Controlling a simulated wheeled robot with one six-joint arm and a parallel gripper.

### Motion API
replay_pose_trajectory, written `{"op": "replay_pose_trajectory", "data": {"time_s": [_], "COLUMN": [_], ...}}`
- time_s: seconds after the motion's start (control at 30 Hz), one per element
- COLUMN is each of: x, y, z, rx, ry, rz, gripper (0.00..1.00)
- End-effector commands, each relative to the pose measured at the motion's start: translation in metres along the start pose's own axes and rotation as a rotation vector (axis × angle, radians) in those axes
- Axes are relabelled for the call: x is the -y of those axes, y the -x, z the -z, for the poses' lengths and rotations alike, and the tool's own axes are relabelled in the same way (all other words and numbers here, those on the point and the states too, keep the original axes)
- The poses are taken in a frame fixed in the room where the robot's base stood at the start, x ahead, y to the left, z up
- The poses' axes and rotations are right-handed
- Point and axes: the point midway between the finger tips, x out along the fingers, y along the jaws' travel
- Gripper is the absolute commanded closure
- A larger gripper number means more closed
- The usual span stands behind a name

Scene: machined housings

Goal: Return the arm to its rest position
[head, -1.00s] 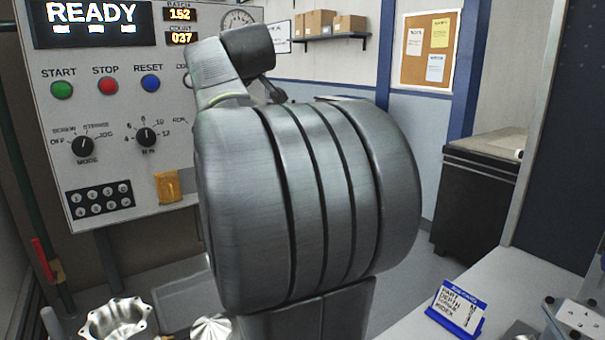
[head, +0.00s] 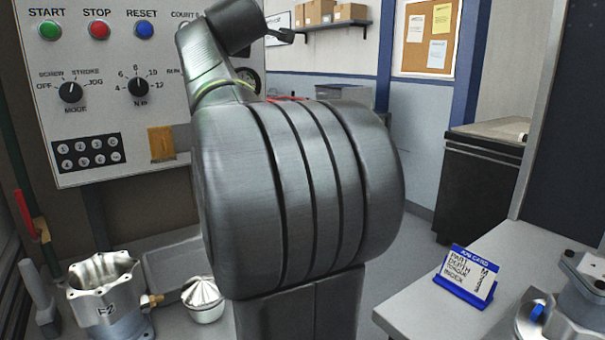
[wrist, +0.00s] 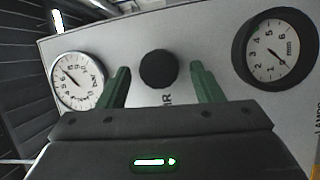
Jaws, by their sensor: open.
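My arm fills the middle of the head view, its large grey joint in front of the control panel (head: 110,110). My gripper (wrist: 160,90) shows in the wrist view, with two green fingers spread apart and nothing between them. Beyond the fingers are a round black knob (wrist: 158,69) and two dials on the panel face, a white-rimmed one (wrist: 78,80) at left and a black-rimmed one (wrist: 275,50) at right. The fingertips are not visible in the head view.
A machined housing (head: 103,290) and a finned metal cone (head: 203,297) stand at lower left. A job card (head: 466,277) and another metal fixture (head: 570,310) are at lower right. A dark cabinet (head: 480,180) stands behind at right.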

Motion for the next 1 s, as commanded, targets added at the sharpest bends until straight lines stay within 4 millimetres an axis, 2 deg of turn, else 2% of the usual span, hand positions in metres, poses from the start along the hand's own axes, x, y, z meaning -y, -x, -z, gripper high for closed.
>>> {"op": "replay_pose_trajectory", "data": {"time_s": [0.03, 0.2, 0.7, 1.0], "x": [0.0062, 0.0086, 0.0053, 0.0065], "y": [0.0001, -0.0002, -0.0011, -0.0013], "z": [-0.0011, -0.0021, -0.0040, -0.0046], "rx": [-0.003, -0.014, -0.047, -0.055], "ry": [0.036, 0.180, 0.585, 0.674], "rz": [-0.017, -0.075, -0.244, -0.282], "gripper": [0.40, 0.40, 0.40, 0.40]}}
